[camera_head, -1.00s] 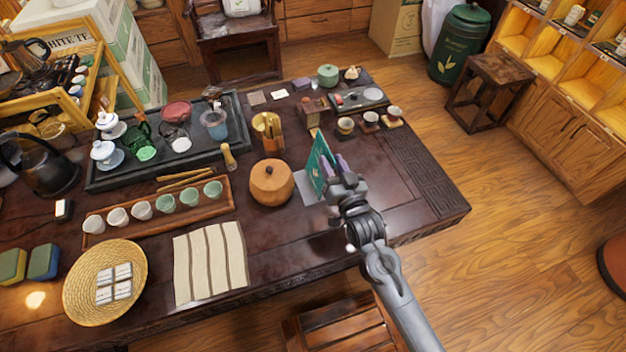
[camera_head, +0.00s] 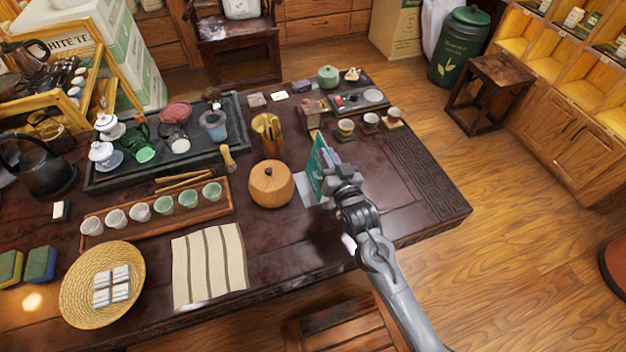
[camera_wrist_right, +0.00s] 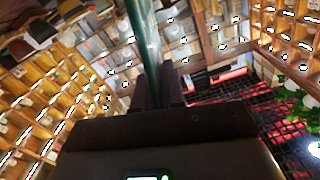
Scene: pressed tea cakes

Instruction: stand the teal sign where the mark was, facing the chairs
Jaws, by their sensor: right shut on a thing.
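The teal sign (camera_head: 317,167) is upright above the right part of the dark tea table, seen at a steep angle in the head view. My right gripper (camera_head: 333,172) is shut on its right side. In the right wrist view the sign (camera_wrist_right: 143,42) shows as a narrow edge-on panel between the fingers (camera_wrist_right: 158,85). A pale grey flat patch (camera_head: 307,194) lies on the table just below and left of the sign; whether the sign's foot touches it I cannot tell. A wooden chair (camera_head: 238,45) stands behind the table, and slatted wooden seating (camera_head: 345,328) shows in front. My left gripper is not in view.
A round wooden lidded jar (camera_head: 271,184) stands close left of the sign. Small cups (camera_head: 371,120) and a tool holder (camera_head: 268,135) are behind it. A striped cloth (camera_head: 208,265) lies front left. The table's right end (camera_head: 405,185) is mostly clear.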

